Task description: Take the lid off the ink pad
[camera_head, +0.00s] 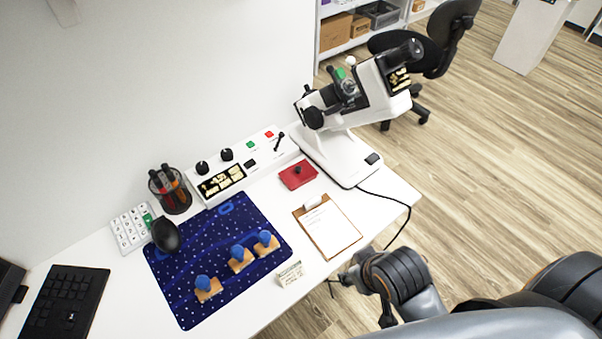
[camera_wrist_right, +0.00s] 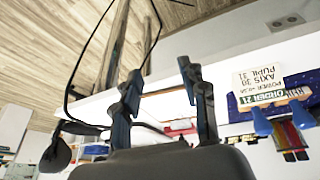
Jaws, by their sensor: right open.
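My right gripper (camera_head: 338,282) is at the desk's front edge, apart from the pad and nearer to me. In the wrist view the right gripper (camera_wrist_right: 160,78) has its fingers apart with nothing between them. My left gripper is not in view.
A clipboard (camera_head: 327,227) lies between my right gripper and the pad. A white lens instrument (camera_head: 338,155) stands right of the pad, its cable (camera_head: 400,202) hanging over the edge. A control panel (camera_head: 232,172) is behind. Blue-handled stamps (camera_head: 240,258) rest on a blue mat (camera_head: 180,285).

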